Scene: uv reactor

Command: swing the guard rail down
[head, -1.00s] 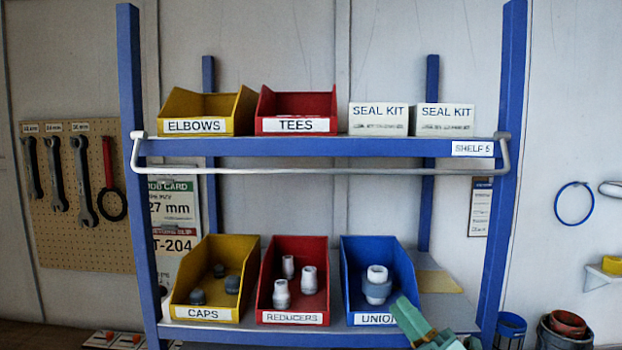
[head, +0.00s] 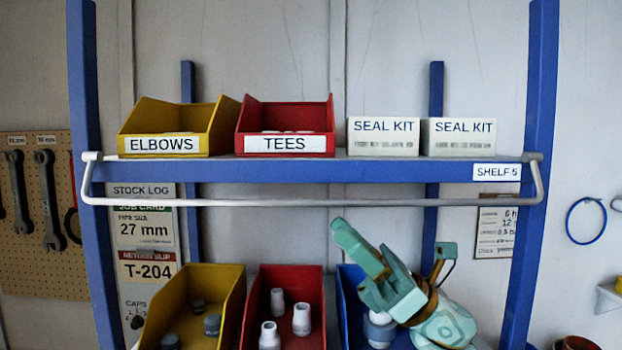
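The guard rail (head: 310,202) is a light grey bar with a short bent arm at each end. The arms meet pivots at the two front corners of the shelf board (head: 330,168) marked SHELF 5. The rail hangs just below the board's front edge, level across the shelf front. My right gripper (head: 367,238) is teal and sits below the rail, right of centre, in front of the blue bin. Its fingers look apart, with nothing between them. It appears clear of the rail. My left gripper is out of view.
A yellow ELBOWS bin (head: 178,127), a red TEES bin (head: 286,125) and two SEAL KIT boxes (head: 383,137) stand on the upper board. Below are yellow (head: 232,315), red (head: 310,340) and blue (head: 347,300) bins with fittings. Blue posts (head: 540,120) flank the shelf.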

